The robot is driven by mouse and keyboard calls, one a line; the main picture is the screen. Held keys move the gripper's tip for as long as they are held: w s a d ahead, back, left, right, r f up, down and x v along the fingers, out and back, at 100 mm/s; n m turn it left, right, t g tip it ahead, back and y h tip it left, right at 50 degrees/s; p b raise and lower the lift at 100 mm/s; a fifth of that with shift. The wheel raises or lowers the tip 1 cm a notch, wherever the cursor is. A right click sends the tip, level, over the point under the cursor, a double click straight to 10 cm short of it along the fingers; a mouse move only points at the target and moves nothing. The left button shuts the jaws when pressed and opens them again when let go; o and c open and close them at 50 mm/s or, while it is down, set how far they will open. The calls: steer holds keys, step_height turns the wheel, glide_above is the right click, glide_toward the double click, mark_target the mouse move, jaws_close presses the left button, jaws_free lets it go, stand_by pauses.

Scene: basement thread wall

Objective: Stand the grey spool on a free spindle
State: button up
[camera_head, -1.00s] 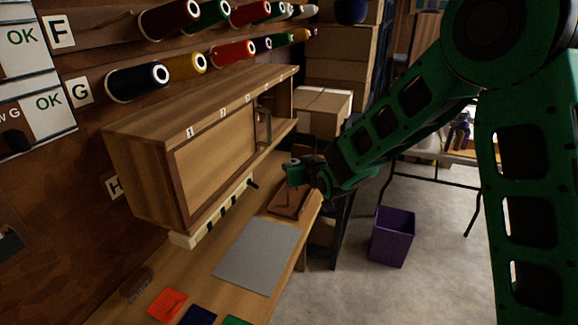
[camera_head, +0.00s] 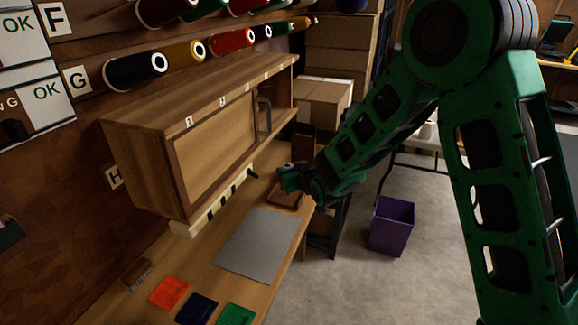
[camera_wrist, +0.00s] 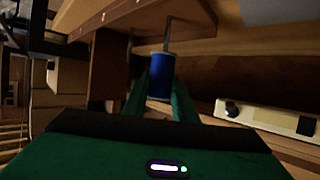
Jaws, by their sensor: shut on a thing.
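My gripper (camera_head: 288,179) is at the far end of the bench, just above a brown wooden base (camera_head: 284,199). In the wrist view, its green fingers (camera_wrist: 160,97) are shut on a spool (camera_wrist: 162,72) that looks blue, not grey, with a pale rim. A thin metal rod (camera_wrist: 168,36), seemingly a spindle, runs between the spool and a brown wooden slab (camera_wrist: 185,12). I cannot tell whether the rod enters the spool or stands behind it. The spool is not discernible in the head view. I make out no clearly grey spool.
A wooden cabinet (camera_head: 213,148) hangs over the bench, with a cream strip (camera_head: 190,229) below it. A grey mat (camera_head: 257,244) and red, blue and green squares lie nearer. Coloured spools sit on wall pegs above. A purple bin (camera_head: 391,226) stands on the floor.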

steer(key=shift+f, duration=2.05)
steer(key=shift+s+d, duration=0.1)
steer(key=shift+s, duration=0.05)
steer(key=shift+f, duration=0.3)
steer(key=o, duration=1.1)
steer(key=shift+s+r, duration=0.1)
